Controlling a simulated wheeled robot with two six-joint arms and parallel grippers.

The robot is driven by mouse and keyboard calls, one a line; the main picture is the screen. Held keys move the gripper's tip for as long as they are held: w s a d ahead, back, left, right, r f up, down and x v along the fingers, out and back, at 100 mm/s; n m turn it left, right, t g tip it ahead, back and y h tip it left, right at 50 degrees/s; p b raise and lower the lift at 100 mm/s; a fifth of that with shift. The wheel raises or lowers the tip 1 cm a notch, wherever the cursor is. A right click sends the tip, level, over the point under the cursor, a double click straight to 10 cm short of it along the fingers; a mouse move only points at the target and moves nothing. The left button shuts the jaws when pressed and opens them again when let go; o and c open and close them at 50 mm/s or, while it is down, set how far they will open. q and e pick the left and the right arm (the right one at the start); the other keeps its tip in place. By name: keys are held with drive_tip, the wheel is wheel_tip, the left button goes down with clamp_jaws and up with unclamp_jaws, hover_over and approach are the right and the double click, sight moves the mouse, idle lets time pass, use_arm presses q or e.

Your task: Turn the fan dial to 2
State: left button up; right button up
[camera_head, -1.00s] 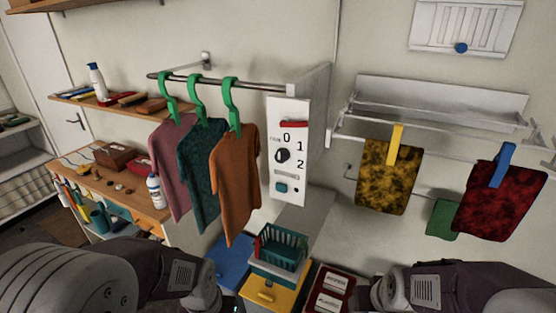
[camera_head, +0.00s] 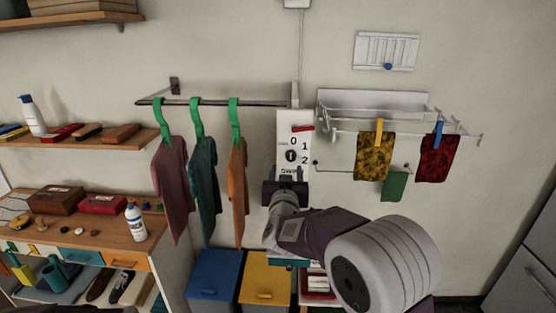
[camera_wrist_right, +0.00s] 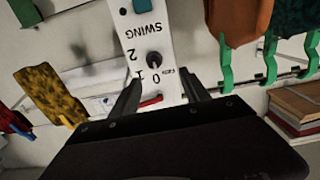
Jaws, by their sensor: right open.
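The fan dial (camera_head: 291,156) is a small dark round knob on a white wall panel (camera_head: 285,125) marked 0, 1, 2 and SWING. In the right wrist view the dial (camera_wrist_right: 154,59) appears upside down, with a pale mark on it; its exact setting is hard to tell. My right gripper (camera_head: 286,176) is just in front of and below the dial in the head view. In the wrist view its open fingers (camera_wrist_right: 160,88) point at the panel, one toward each side of the dial, with nothing between them. My left gripper is out of view.
A red bar (camera_head: 302,128) sits above the dial. Shirts on green hangers, the nearest an orange shirt (camera_head: 237,190), hang left of the panel. A drying rack (camera_head: 375,104) with clipped cloths is at the right. Blue and yellow bins (camera_head: 215,268) stand below.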

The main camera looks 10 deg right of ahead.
sight(291, 157)
drive_tip(key=p+x, duration=0.1)
drive_tip(key=x, duration=0.1)
drive_tip(key=p+x, duration=0.1)
drive_tip(key=x, duration=0.1)
drive_tip(key=p+x, duration=0.1)
drive_tip(key=x, duration=0.1)
drive_tip(key=shift+d+r, duration=0.25)
drive_tip(key=shift+d, duration=0.05)
drive_tip(key=w, duration=0.1)
drive_tip(key=w+d, duration=0.1)
drive_tip(key=w+f+p, duration=0.1)
drive_tip(key=shift+w+d, duration=0.2)
drive_tip(key=shift+d, duration=0.1)
drive_tip(key=shift+d+f, duration=0.1)
drive_tip(key=shift+d, duration=0.15)
drive_tip(key=shift+s+a+r, duration=0.2)
drive_tip(key=shift+a, duration=0.05)
drive_tip(key=shift+c, duration=0.6)
drive_tip(key=shift+s+a, duration=0.1)
drive_tip(key=shift+a, duration=0.1)
drive_tip(key=c, duration=1)
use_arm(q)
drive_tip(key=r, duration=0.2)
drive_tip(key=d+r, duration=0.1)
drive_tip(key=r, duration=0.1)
use_arm(e)
drive_tip(key=shift+d, duration=0.1)
clamp_jaws()
